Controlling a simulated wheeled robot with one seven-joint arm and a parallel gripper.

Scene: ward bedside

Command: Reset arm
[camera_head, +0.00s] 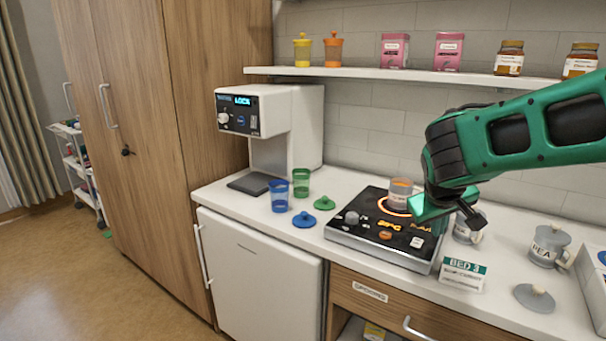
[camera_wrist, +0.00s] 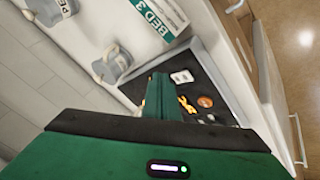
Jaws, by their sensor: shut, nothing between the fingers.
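My green arm reaches in from the right in the head view, over the counter. My gripper (camera_head: 468,215) is above the right side of the black hot plate (camera_head: 365,255); it also shows in the wrist view (camera_wrist: 160,82). Its fingers are shut with nothing between them. A small clear cup with an orange band (camera_head: 400,192) stands on the glowing ring of the hot plate, left of my gripper. A grey mug (camera_head: 462,234) is partly hidden behind my gripper.
A mug marked PEA (camera_head: 548,246), a grey lid (camera_head: 534,298) and a BED 3 card (camera_head: 463,274) stand to the right. Blue (camera_head: 279,196) and green (camera_head: 301,182) cups with lids stand left, near a white dispenser (camera_head: 290,120). A shelf (camera_head: 400,76) with jars and tins runs above.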

